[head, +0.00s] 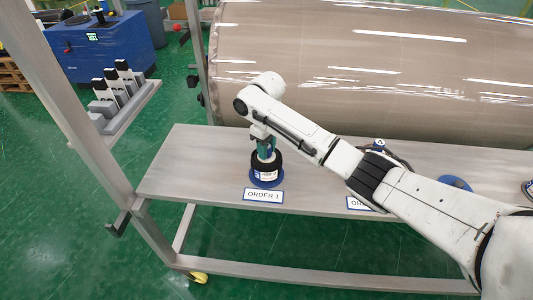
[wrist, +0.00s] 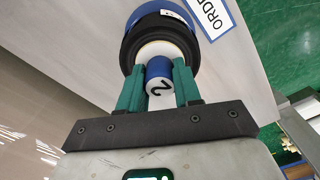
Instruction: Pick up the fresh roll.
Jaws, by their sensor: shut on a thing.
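A short black roll (head: 266,165) with a white and blue label stands on a blue disc (head: 277,183) at the left part of the grey bench, behind the ORDER 1 sign (head: 263,195). In the wrist view the roll (wrist: 128,47) shows as a black ring with a pale inner ring. A blue knob with a marked white end (wrist: 158,86) stands out from its middle. My gripper (head: 266,148) is over the roll from above. In the wrist view its green fingers (wrist: 159,72) are shut on the knob, one on each side. I cannot tell whether the roll touches the disc.
A large wrapped roll (head: 350,75) lies behind the bench (head: 195,170). My arm crosses the bench's right half and partly hides a second sign (head: 358,203). Another blue disc (head: 455,183) is to the right. A frame post (head: 75,120) stands at left. The bench's left end is clear.

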